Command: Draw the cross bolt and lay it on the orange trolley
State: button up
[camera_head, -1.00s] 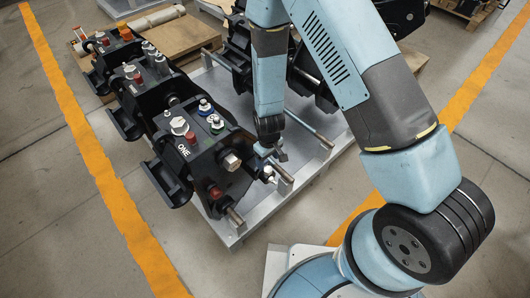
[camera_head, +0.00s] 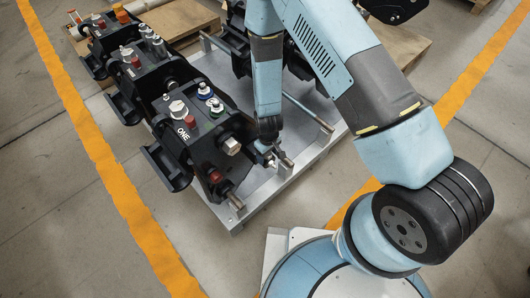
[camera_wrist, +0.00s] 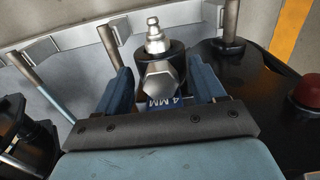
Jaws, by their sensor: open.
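In the wrist view, a grey hex-headed bolt (camera_wrist: 160,80), which I take for the cross bolt, sits between the two blue jaws of my gripper (camera_wrist: 161,84). The jaws are open, with a visible gap on each side of the head. A silver stepped nipple (camera_wrist: 154,38) stands on a black collar just behind the head. In the head view my gripper (camera_head: 268,145) is low at the right end of the nearest black coupler (camera_head: 205,150), marked ONE; its jaws are mostly hidden there. I see no orange trolley in either view.
Steel rods (camera_head: 308,112) and the grey frame (camera_head: 285,186) lie close around my gripper. A red knob (camera_wrist: 305,88) is at right in the wrist view. Floor beside the left orange line is clear.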

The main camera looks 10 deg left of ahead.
jog(key=shift+c, duration=0.4)
jog(key=c, duration=0.7)
jog(key=o, duration=0.8)
